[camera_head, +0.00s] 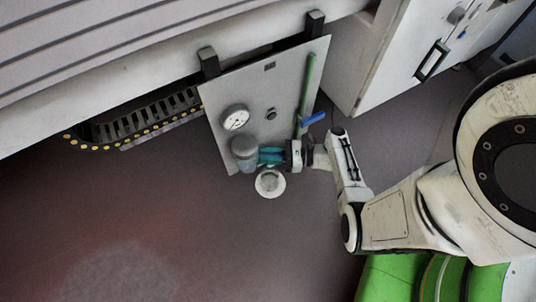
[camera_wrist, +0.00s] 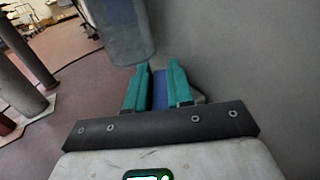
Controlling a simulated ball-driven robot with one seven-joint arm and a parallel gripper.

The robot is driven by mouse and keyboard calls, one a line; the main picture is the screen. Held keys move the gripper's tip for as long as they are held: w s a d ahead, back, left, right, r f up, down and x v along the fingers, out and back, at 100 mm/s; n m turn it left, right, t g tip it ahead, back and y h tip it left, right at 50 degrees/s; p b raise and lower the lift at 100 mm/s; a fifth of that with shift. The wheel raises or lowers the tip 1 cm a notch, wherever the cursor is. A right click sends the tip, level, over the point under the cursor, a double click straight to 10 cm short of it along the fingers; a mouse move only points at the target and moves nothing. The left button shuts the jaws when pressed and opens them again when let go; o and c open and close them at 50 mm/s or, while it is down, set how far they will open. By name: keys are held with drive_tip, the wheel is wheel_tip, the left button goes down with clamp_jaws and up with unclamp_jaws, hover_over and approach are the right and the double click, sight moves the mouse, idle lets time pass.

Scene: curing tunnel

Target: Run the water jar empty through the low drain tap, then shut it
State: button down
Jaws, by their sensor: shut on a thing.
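The water jar (camera_head: 244,148) is a grey, see-through cylinder on the lower left of a grey panel (camera_head: 222,100). It also shows at the top of the wrist view (camera_wrist: 122,32); its water level cannot be told. My gripper (camera_head: 268,156) has teal fingers beside the jar, low on the panel. In the wrist view, my gripper (camera_wrist: 155,85) is shut on a blue piece (camera_wrist: 160,92) just below the jar, apparently the drain tap's handle. The tap's body and its setting are mostly hidden by the fingers. No water stream can be made out.
A round white basin (camera_head: 270,183) sits below the fingers. The panel carries a dial gauge (camera_head: 235,117) and a green pipe (camera_head: 306,88) with another blue lever (camera_head: 313,119). A white cabinet (camera_head: 375,60) stands right. Floor at lower left is clear.

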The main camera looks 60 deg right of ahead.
drive_tip(key=shift+n+g+y+b, duration=0.3)
drive_tip(key=shift+n+g+y, duration=0.5)
drive_tip(key=shift+y, duration=0.4)
drive_tip(key=c, duration=1.1)
unclamp_jaws()
